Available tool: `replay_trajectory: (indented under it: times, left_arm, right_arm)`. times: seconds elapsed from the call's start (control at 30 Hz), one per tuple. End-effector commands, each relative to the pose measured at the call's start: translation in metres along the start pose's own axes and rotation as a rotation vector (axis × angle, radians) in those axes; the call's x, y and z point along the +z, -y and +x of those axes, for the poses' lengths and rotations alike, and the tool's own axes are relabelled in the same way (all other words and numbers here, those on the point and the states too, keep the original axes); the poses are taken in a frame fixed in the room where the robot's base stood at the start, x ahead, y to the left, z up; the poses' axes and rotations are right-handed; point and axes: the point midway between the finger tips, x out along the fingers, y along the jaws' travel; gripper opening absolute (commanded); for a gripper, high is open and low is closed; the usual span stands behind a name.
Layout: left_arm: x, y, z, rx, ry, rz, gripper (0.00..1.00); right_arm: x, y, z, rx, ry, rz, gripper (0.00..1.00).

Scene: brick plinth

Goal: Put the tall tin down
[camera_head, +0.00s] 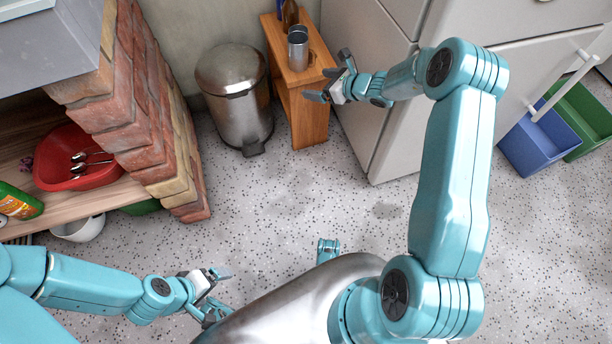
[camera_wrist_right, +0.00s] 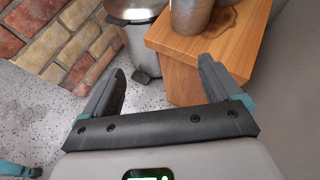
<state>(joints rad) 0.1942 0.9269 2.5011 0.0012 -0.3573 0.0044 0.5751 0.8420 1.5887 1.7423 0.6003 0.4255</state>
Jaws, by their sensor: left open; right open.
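A tall metal tin (camera_head: 298,48) stands upright on top of a small wooden stool (camera_head: 305,125), near its front end. In the right wrist view the lower part of the tin (camera_wrist_right: 190,14) shows at the top edge, resting on the wooden top (camera_wrist_right: 158,38). My right gripper (camera_head: 328,82) is open and empty, beside the front of the stool and apart from the tin. Its two fingers (camera_wrist_right: 160,85) are spread in the right wrist view with nothing between them. My left gripper (camera_head: 222,290) is open and empty, low over the floor at the lower left.
A metal pedal bin (camera_head: 236,95) stands left of the stool. A brick pillar (camera_head: 140,100) and a shelf with a red bowl (camera_head: 75,160) are further left. White cabinets (camera_head: 390,130) stand right of the stool, with blue (camera_head: 538,145) and green (camera_head: 585,120) bins beyond. The middle floor is clear.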

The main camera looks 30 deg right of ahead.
Motion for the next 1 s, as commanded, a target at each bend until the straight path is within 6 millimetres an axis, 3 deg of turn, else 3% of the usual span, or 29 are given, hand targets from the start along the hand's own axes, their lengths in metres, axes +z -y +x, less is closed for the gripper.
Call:
replay_trajectory:
  times: [0.1, 0.2, 0.3, 0.4, 0.5, 0.63, 0.77, 1.0]
  left_arm:
    - [0.0, 0.0, 0.0, 0.0, 0.0, 0.0, 0.95]
    - [0.0, 0.0, 0.0, 0.0, 0.0, 0.0, 0.95]
    - [0.0, 0.0, 0.0, 0.0, 0.0, 0.0, 0.95]
    - [0.0, 0.0, 0.0, 0.0, 0.0, 0.0, 0.95]
    - [0.0, 0.0, 0.0, 0.0, 0.0, 0.0, 0.95]
    - [0.0, 0.0, 0.0, 0.0, 0.0, -0.001, 0.95]
    - [0.0, 0.0, 0.0, 0.0, 0.0, 0.0, 0.95]
    - [0.0, 0.0, 0.0, 0.0, 0.0, -0.001, 0.95]
  right_arm:
    - [-0.058, -0.093, 0.006, 0.233, -0.215, -0.241, 0.92]
    - [-0.121, -0.182, -0.019, 0.516, -0.396, -0.621, 0.92]
    - [-0.166, -0.243, -0.056, 0.775, -0.454, -1.056, 0.92]
    - [-0.189, -0.284, -0.087, 0.969, -0.385, -1.472, 0.92]
    - [-0.195, -0.316, -0.107, 1.081, -0.233, -1.803, 0.92]
    - [-0.192, -0.345, -0.121, 1.127, -0.047, -2.051, 0.93]
    - [-0.19, -0.355, -0.126, 1.132, 0.029, -2.131, 0.93]
    - [-0.19, -0.355, -0.126, 1.131, 0.032, -2.134, 0.93]
